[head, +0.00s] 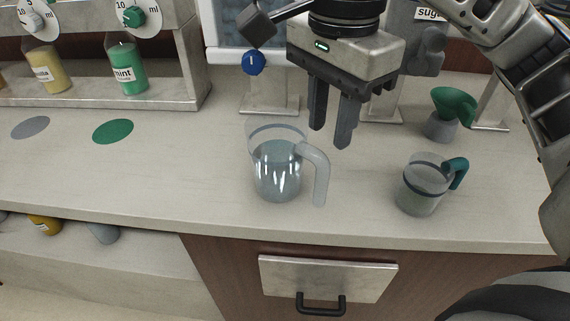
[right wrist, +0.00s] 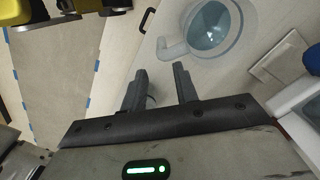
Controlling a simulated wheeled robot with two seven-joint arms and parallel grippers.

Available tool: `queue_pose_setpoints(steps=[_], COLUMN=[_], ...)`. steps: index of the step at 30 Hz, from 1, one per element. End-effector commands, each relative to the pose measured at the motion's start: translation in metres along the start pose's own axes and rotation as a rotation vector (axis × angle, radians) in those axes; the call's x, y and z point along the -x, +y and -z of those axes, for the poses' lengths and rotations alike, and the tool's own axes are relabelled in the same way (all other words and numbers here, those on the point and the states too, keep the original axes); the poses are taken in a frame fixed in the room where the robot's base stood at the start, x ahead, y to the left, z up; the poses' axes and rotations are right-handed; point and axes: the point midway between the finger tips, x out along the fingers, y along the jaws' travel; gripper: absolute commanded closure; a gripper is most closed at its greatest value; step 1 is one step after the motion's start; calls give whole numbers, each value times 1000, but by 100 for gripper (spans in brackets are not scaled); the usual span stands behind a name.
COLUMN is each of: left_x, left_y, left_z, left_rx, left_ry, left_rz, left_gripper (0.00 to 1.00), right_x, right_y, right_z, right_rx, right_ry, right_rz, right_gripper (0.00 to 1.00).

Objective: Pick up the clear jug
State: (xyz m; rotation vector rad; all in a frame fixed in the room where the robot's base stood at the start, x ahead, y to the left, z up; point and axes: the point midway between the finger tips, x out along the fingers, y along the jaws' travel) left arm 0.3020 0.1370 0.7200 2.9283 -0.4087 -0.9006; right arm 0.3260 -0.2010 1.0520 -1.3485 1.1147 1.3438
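The clear jug (head: 277,165) stands upright on the counter, with water in it and a pale grey handle (head: 316,172) on its right side. It also shows from above in the right wrist view (right wrist: 210,28), with its handle towards the fingers. My right gripper (head: 331,138) is open and empty, pointing down above and behind the jug's handle in the head view. Its two fingers (right wrist: 160,85) are apart in the right wrist view and nothing is between them. My left gripper is not in view.
A second clear jug with a teal handle (head: 422,188) stands to the right. Behind it is a green funnel (head: 452,104) on a grey base. Syrup bottles (head: 127,69) stand on a shelf at left. The counter left of the jug is mostly free.

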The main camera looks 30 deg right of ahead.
Motion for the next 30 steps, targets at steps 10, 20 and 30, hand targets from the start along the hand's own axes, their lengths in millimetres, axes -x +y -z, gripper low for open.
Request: queue_pose_setpoints(steps=[10, 20, 30], left_x=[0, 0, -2], left_y=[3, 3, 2], left_z=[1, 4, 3], left_rx=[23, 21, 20], left_ry=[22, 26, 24], left_rz=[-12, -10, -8], left_gripper=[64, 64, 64], right_x=[-54, -92, -108], right_y=[0, -2, -3], right_z=[0, 3, 2], right_rx=[0, -2, 0], right_ry=[-2, -1, -2], right_rz=[0, -5, 1], right_gripper=[70, 70, 70])
